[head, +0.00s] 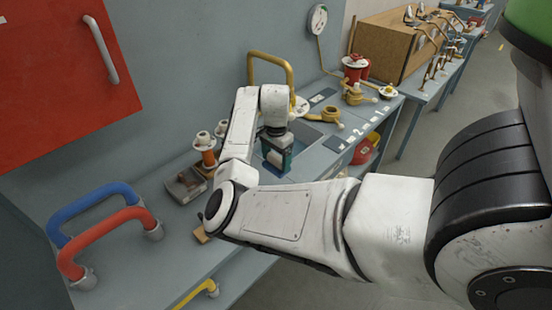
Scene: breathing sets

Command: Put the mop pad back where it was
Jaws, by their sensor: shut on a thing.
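My gripper (276,133) points down over the blue-grey bench (165,245), in the middle of the view. It is shut on a small dark teal, block-like thing (279,158) with a greyish face. This may be the mop pad, but it is too small and partly covered to be sure. I cannot tell whether its lower edge touches the bench or hangs just above it. My fingertips are hard to make out.
Blue (95,207) and red (107,238) pipe handles stand at the left. A grey metal box (184,187) and white-capped orange fittings (208,155) stand left of the gripper. A brass tap (323,115) and brass arch (272,59) are behind. A red cabinet (55,75) overhangs upper left.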

